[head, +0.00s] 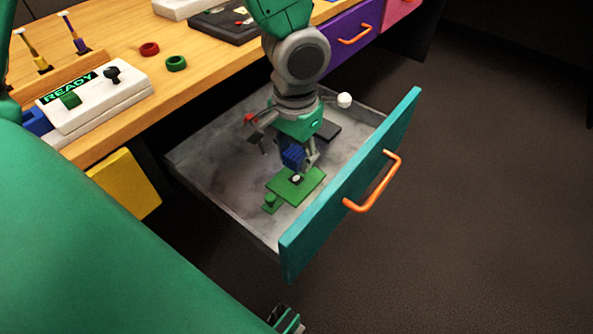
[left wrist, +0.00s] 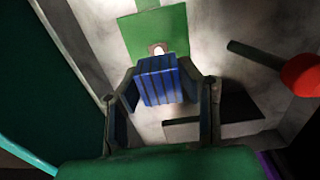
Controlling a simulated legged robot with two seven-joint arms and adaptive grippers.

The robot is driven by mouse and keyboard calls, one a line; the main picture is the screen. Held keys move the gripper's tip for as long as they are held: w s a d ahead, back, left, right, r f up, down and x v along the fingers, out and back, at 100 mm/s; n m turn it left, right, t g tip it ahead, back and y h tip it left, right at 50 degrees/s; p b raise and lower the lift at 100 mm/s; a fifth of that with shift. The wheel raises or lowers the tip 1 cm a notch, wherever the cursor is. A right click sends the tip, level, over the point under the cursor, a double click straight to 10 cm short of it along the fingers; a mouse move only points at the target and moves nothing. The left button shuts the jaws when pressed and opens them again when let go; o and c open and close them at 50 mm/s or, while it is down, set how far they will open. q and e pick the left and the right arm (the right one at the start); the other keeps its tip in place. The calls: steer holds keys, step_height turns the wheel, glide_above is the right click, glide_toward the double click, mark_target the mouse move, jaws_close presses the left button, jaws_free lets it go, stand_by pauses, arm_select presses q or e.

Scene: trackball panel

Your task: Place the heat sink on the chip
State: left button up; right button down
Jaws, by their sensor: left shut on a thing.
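The blue finned heat sink (head: 293,156) is between the fingers of my left gripper (head: 306,163), which is shut on it inside the open drawer. It also shows in the left wrist view (left wrist: 160,80), with a finger on each side. The green board (head: 308,184) lies on the drawer floor just below and in front of the gripper. The chip (head: 296,178), a small dark patch with a white spot, sits on the board. In the left wrist view the heat sink hides part of the chip area, with the white spot (left wrist: 158,49) beyond it.
The drawer has a teal front (head: 350,188) with an orange handle (head: 373,183). A dark flat block (head: 328,130) and a red-tipped rod (left wrist: 302,75) lie near the gripper. The drawer floor left of the board is clear. A READY panel (head: 95,95) stands on the wooden desk.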

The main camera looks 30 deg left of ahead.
mark_target(296, 178)
arm_select(q)
step_height(296, 178, down, 4)
steer(key=shift+f+b, duration=0.25)
steer(key=shift+b, duration=0.7)
steer(key=shift+d+r, duration=0.1)
steer(key=o, duration=1.2)
steer(key=shift+c, duration=0.2)
step_height(296, 178, up, 12)
steer(key=p, duration=0.5)
